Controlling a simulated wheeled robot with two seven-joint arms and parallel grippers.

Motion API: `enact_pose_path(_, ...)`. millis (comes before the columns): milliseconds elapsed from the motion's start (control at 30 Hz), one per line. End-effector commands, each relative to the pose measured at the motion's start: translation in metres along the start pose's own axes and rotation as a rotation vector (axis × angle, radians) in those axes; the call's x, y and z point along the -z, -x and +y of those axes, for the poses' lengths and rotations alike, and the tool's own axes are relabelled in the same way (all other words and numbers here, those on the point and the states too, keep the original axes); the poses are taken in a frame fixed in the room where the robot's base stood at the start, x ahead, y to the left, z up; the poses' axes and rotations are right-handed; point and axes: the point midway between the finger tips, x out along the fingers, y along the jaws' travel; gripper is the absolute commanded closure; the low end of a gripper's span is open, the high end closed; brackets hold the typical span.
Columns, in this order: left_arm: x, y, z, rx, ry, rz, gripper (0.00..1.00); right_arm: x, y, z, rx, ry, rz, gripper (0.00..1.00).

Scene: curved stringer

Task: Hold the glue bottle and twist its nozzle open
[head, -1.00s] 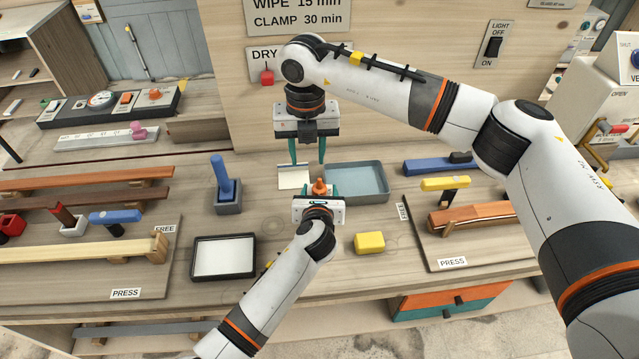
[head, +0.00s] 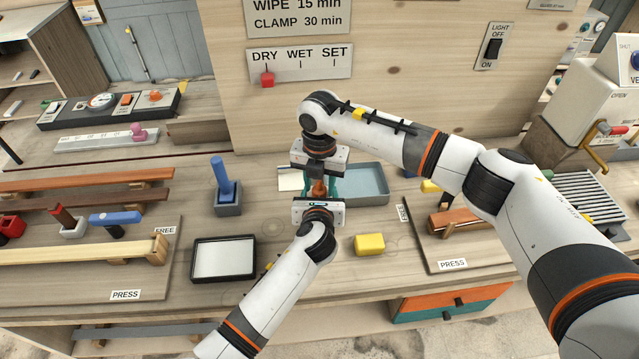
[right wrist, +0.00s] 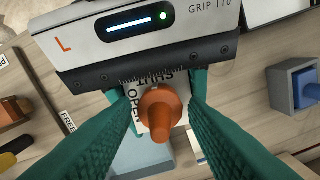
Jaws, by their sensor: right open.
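The glue bottle (right wrist: 147,117) shows mostly from above in the right wrist view, a pale top marked OPEN and SHUT. Its orange nozzle (right wrist: 160,105) stands up from it and also shows in the head view (head: 319,188). My left gripper (head: 319,200), marked L in the right wrist view, has its teal fingers on both sides of the bottle and appears shut on it; the bottle body is mostly hidden. My right gripper (right wrist: 163,98) is open above the bottle, its teal fingers on either side of the nozzle. I see no clear contact with the nozzle.
A blue-grey tray (head: 372,184) lies close behind, to the right. A yellow block (head: 369,244), a black-rimmed pad (head: 224,259) and a blue-handled tool in a holder (head: 226,195) stand around. A wall panel with a DRY/WET/SET slider (head: 300,67) rises behind.

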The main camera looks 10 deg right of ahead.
Motion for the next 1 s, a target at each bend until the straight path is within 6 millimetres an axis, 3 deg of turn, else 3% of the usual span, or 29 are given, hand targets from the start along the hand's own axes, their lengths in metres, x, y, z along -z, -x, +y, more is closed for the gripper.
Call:
enact_pose_path(367,-0.0009,0.0000,-0.0001,0.000,0.000,-0.002,0.81,-0.0004,-0.0064,0.0000,-0.001,0.001,0.000,0.60)
enact_pose_path(567,-0.0009,0.0000,-0.0001,0.000,0.000,-0.002,0.81,-0.0003,-0.0061,-0.0001,0.000,0.001,0.000,0.92)
enact_pose_path(1000,-0.0010,-0.0001,-0.0003,0.001,0.000,-0.002,0.81,0.0002,-0.0050,-0.0003,0.000,0.102,0.002,0.92)
